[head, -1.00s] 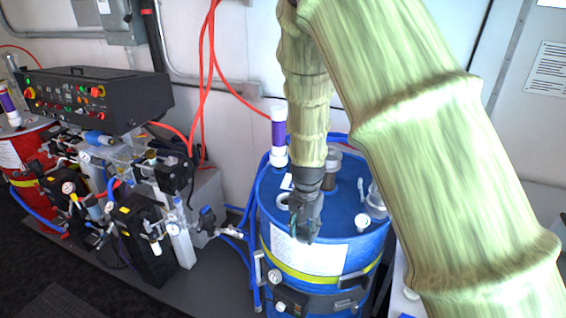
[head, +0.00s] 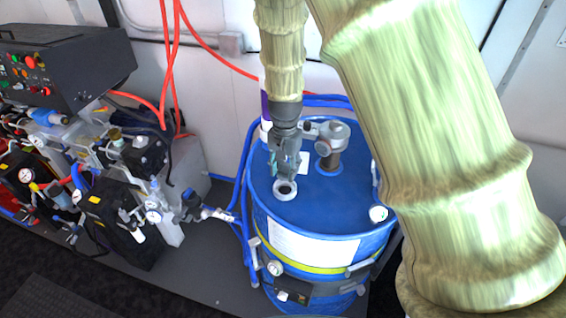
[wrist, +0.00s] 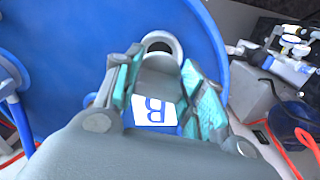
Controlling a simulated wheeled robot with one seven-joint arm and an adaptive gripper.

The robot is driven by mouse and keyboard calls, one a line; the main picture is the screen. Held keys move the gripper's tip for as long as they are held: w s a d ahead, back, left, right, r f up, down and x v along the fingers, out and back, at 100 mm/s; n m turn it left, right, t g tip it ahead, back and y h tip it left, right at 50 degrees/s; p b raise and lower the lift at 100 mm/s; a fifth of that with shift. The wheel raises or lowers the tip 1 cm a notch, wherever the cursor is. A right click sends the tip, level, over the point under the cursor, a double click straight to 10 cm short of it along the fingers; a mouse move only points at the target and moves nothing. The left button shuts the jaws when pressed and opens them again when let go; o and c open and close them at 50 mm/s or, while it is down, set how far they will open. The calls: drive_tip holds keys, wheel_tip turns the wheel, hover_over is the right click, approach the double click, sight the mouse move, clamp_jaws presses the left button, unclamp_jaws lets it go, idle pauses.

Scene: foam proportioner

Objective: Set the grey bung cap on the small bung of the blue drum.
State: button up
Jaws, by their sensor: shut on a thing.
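The blue drum (head: 335,195) stands upright at the middle of the head view. A pale ring with a dark open centre, seemingly the small bung (head: 285,190), is on the left part of its top; it shows in the wrist view (wrist: 160,41) just beyond the fingertips. My gripper (head: 286,168) hangs over the drum top just behind this ring. In the wrist view its teal-padded fingers are shut on a grey piece, which looks like the bung cap (wrist: 160,72). In the head view the fingers hide the cap. I cannot tell its height above the top.
A grey pipe fitting (head: 330,145) rises from the drum top right of my gripper. A white knob (head: 378,213) is at the right rim. Blue hoses and the proportioner (head: 130,170) stand left.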

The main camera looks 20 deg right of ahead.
sight(285, 174)
drive_tip(key=shift+s+f, duration=0.25)
drive_tip(key=shift+f+b, duration=0.4)
drive_tip(key=shift+b, duration=0.1)
drive_tip(key=shift+w+f+b, duration=0.3)
drive_tip(key=shift+f, duration=0.3)
drive_tip(key=shift+w+f+b, duration=0.3)
drive_tip(key=shift+f, duration=0.65)
drive_tip(key=shift+s+f+b, duration=0.25)
drive_tip(key=shift+s+b, duration=0.15)
drive_tip(key=shift+b, duration=0.25)
drive_tip(key=shift+w+f, duration=0.25)
drive_tip(key=shift+f, duration=0.05)
drive_tip(key=shift+s+r, duration=0.15)
drive_tip(key=shift+s, duration=0.05)
drive_tip(key=shift+w, duration=0.15)
